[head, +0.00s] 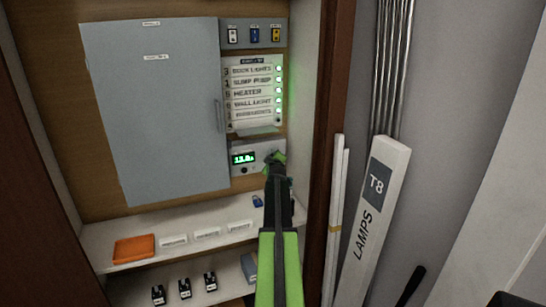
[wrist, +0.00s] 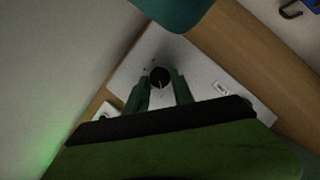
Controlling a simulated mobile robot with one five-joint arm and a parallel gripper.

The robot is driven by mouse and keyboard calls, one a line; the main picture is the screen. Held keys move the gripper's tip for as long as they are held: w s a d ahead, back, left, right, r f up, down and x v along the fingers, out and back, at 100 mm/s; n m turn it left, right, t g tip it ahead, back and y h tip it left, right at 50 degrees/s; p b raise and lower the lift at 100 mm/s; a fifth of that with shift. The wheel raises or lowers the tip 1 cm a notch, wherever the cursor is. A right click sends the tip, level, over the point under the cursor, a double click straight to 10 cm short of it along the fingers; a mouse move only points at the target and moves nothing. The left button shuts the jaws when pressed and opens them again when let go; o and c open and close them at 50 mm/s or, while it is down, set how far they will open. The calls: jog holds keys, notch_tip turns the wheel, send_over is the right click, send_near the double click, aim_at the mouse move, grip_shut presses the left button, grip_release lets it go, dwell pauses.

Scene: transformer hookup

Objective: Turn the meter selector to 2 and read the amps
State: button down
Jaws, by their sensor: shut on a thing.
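The meter (head: 241,171) is a pale grey box low on the cupboard's back wall, right of the big grey door. Its green display (head: 243,158) is lit; the digits look like 13.0 or similar, too small to be sure. The selector (wrist: 160,77) is a round black knob with a light pointer line on a pale plate (wrist: 190,62). My gripper (head: 275,159) reaches up to the meter's right side and hides the knob in the head view. In the wrist view, my gripper's fingers (wrist: 162,90) stand on either side of the knob, shut on it. The number it points to is not readable.
A label panel (head: 252,92) with lit green lamps is above the meter, and three switches (head: 254,35) above that. The shelf (head: 190,225) below holds an orange tray (head: 134,249), pale labelled pieces and a blue padlock (head: 257,201). A lamp carton (head: 375,215) leans outside, right.

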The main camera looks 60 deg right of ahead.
jog(key=shift+r+m+y+p, duration=0.1)
jog(key=shift+m+y+p, duration=0.2)
jog(key=shift+m+p, duration=0.3)
jog(key=shift+s, duration=0.1)
jog(key=c, duration=1.1)
grip_release()
jog(key=shift+d, duration=0.1)
jog(key=p+v, duration=0.5)
jog(key=v, duration=1.2)
jog(key=shift+s, duration=0.2)
